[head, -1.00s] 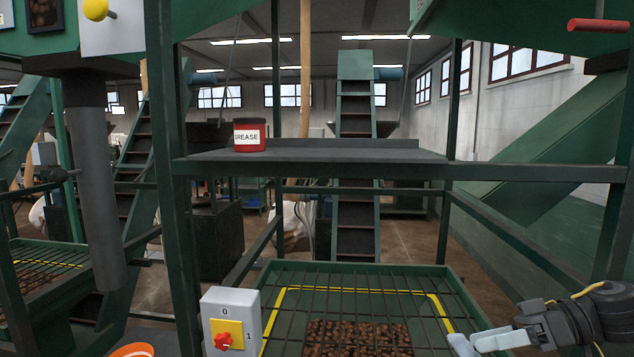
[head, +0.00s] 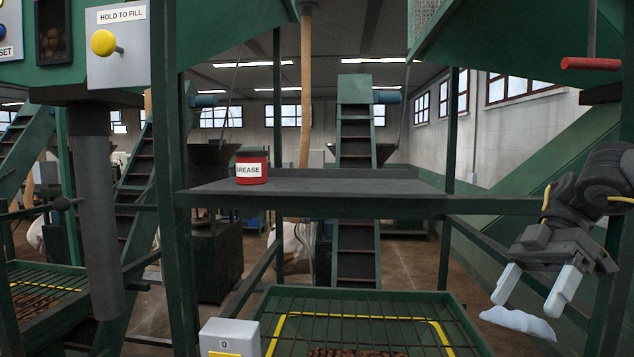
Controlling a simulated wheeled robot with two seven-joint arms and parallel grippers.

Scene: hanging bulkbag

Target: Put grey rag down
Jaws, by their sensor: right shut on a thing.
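The grey rag (head: 518,323) shows as a pale, crumpled piece of cloth at the lower right of the head view. My right gripper (head: 528,304) points down just above it, with its two pale fingers some way apart. The gripper is shut on the rag, which shows at and below the fingertips. The exact grip on the cloth is hard to see. The rag is in front of the green frame, to the right of the grate. My left gripper is not in view.
A dark shelf (head: 317,186) on green posts crosses the middle, with a red grease tin (head: 252,170) at its left. The rest of its top is clear. Below is a green-framed grate (head: 355,302) over brown material. A switch box (head: 229,337) stands at the front left.

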